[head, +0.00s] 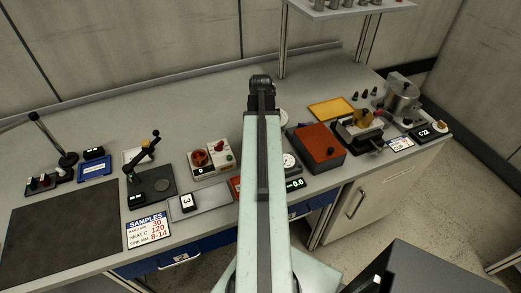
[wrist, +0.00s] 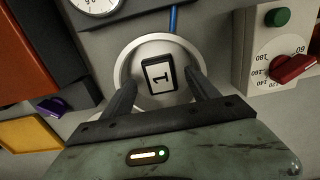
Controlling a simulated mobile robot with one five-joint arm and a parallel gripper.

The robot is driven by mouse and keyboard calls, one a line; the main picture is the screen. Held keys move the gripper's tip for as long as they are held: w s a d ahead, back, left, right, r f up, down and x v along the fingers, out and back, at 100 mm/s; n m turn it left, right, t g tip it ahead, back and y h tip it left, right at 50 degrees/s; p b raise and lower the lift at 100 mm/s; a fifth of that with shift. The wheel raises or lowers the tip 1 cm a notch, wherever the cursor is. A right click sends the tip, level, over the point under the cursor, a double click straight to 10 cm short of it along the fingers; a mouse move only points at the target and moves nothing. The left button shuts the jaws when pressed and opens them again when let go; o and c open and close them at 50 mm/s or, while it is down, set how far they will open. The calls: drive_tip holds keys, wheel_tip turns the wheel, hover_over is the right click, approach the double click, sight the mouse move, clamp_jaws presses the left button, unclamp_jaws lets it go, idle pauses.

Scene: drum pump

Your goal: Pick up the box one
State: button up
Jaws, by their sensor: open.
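Box one (wrist: 159,76) is a small dark block with a white top face marked "1". It sits on a round white dish (wrist: 125,67) in the wrist view. My gripper (wrist: 161,80) is open, with one dark finger on each side of the box. The fingers overlap the dish in the picture; whether they touch the box I cannot tell. In the head view my gripper (head: 262,85) is at the far end of my raised arm, which hides the box. Only an edge of the dish (head: 284,116) shows there.
In the wrist view a panel with a green button and red knob (wrist: 283,60) stands close right. A dial gauge (wrist: 95,3) and an orange-topped unit (wrist: 25,55) are left. In the head view, a block marked "3" (head: 187,202) lies left.

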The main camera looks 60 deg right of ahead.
drive_tip(key=shift+f, duration=0.8)
drive_tip(key=shift+r, duration=0.2)
drive_tip(key=c, duration=1.5)
